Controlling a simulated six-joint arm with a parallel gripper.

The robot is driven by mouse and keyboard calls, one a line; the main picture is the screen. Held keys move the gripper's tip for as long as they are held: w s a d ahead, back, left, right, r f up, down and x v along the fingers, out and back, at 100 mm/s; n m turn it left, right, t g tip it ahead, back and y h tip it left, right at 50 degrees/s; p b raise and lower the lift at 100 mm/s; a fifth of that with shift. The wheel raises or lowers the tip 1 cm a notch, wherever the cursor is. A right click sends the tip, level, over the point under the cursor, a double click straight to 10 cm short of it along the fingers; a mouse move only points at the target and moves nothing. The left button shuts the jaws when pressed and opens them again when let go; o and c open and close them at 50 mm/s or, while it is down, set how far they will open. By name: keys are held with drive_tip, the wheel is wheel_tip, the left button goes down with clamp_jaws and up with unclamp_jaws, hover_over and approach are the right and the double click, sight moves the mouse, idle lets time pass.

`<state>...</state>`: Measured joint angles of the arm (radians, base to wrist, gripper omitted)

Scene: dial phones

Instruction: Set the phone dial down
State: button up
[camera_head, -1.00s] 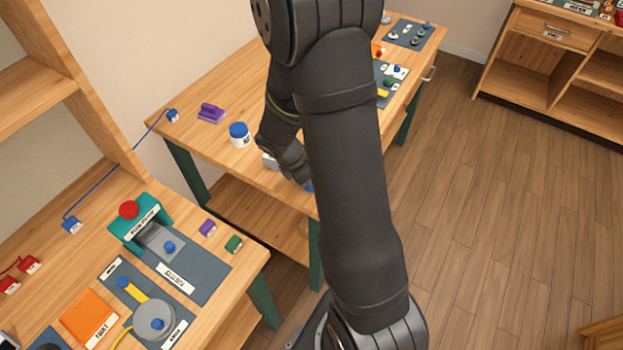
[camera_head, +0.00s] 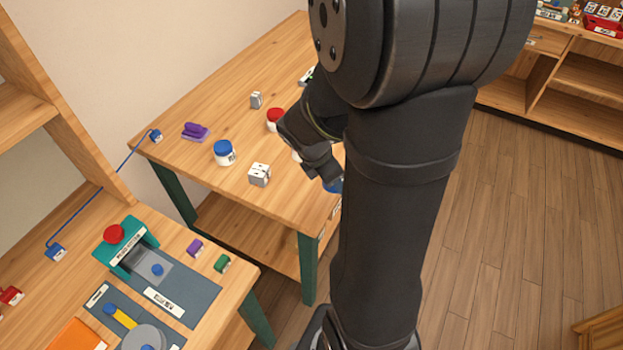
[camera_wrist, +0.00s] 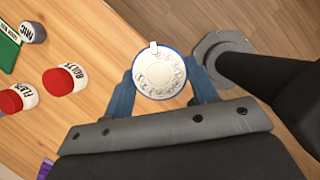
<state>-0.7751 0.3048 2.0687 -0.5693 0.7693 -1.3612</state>
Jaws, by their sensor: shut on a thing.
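The phone dial (camera_wrist: 160,74) is a round white disc with a blue rim. In the wrist view it sits between the blue fingers of my gripper (camera_wrist: 161,88), which are shut on it. It appears over the table's edge, with wood on its left and floor on its right. Whether it touches the tabletop I cannot tell. In the head view my gripper (camera_head: 332,184) is at the table's right edge, mostly behind my arm. The dial is mostly hidden there.
The wooden table (camera_head: 200,185) holds a blue-lidded jar (camera_head: 224,152), a white block (camera_head: 259,174), a red-lidded jar (camera_head: 274,119), a grey block (camera_head: 256,100) and a purple item (camera_head: 195,131). Two red-capped jars show in the wrist view, labelled FLUX (camera_wrist: 18,97) and RAILS (camera_wrist: 66,80).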

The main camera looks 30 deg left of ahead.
drive_tip(key=shift+w+d+r, duration=0.15)
drive_tip(key=shift+d+r, duration=0.2)
drive_tip(key=shift+d, duration=0.2)
drive_tip(key=shift+w+d+r, duration=0.1)
drive_tip(key=shift+d+r, duration=0.25)
drive_tip(key=shift+d, duration=0.2)
drive_tip(key=w+a+n+y, duration=0.1)
drive_tip(key=w+a+n, duration=0.2)
drive_tip(key=w+a, duration=0.3)
drive_tip(key=w+a+n+y, duration=0.1)
drive_tip(key=w+a+n, duration=0.2)
drive_tip(key=a, duration=1.2)
drive_tip(key=w+a+r+n+y, duration=0.1)
drive_tip(key=w+a+n, duration=0.2)
drive_tip(key=w+a, duration=0.7)
drive_tip(key=shift+a+r+n+t+y, duration=0.1)
drive_tip(key=shift+a+n+t+y, duration=0.25)
drive_tip(key=shift+a, duration=0.25)
drive_tip(key=w+a+n+y, duration=0.1)
drive_tip(key=w+a+n, duration=0.25)
drive_tip(key=a, duration=0.65)
hover_over(221, 112)
drive_tip(key=s, duration=0.1)
drive_tip(key=shift+y, duration=0.25)
drive_tip(key=f, duration=0.8)
drive_tip(key=shift+s+d, duration=0.15)
drive_tip(key=shift+d, duration=0.1)
drive_tip(key=shift+f, duration=1.95)
drive_tip(key=shift+f, duration=0.15)
